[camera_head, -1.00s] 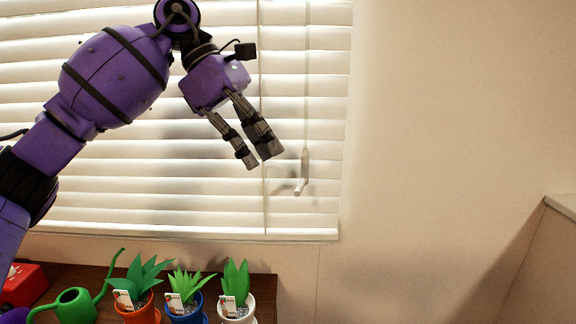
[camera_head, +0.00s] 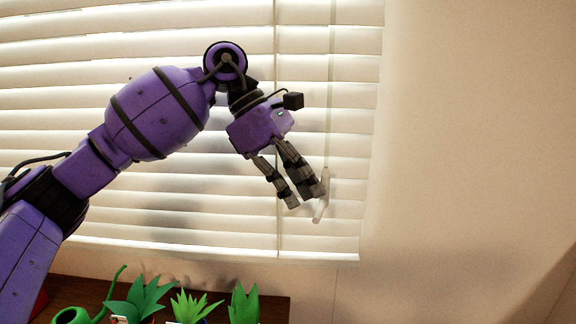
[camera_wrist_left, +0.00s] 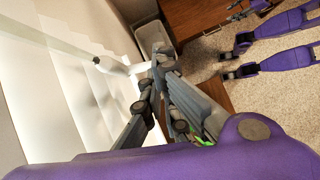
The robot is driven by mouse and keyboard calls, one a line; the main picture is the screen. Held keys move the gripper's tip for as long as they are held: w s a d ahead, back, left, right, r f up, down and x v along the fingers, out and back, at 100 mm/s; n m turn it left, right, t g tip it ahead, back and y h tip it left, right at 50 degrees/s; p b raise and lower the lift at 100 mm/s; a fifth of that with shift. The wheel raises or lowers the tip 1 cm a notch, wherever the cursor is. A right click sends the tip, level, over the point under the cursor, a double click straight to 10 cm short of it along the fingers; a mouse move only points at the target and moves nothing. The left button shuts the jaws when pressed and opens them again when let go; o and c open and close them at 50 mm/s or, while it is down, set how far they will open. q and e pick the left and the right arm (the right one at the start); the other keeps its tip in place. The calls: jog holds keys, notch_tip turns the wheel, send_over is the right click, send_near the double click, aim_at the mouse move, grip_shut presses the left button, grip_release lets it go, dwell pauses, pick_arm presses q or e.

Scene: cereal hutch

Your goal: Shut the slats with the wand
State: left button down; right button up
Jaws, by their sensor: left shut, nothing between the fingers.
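White slatted blinds (camera_head: 180,200) cover the window, with light showing in the gaps between the slats. A pale wand (camera_head: 331,110) hangs near their right side and ends in a white cranked handle (camera_head: 321,208). My left gripper (camera_head: 306,200) is shut and empty, pointing down and right, with its fingertips right beside the handle. I cannot tell whether they touch. In the left wrist view the shut fingers (camera_wrist_left: 155,75) are close to the handle (camera_wrist_left: 138,68), and the wand (camera_wrist_left: 60,38) runs up to the left.
A dark wooden surface (camera_head: 80,292) below the window holds several green potted plants (camera_head: 140,298) and a green watering can (camera_head: 75,315). Bare wall (camera_head: 460,150) lies to the right of the blinds.

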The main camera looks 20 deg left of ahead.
aim_at(318, 212)
pick_arm(q)
jog(key=shift+x, duration=1)
jog(key=shift+d, duration=0.1)
jog(key=shift+s+d+f, duration=0.15)
jog(key=shift+d+f, duration=0.15)
jog(key=shift+d, duration=0.15)
jog(key=shift+f, duration=0.1)
jog(key=shift+a, duration=0.15)
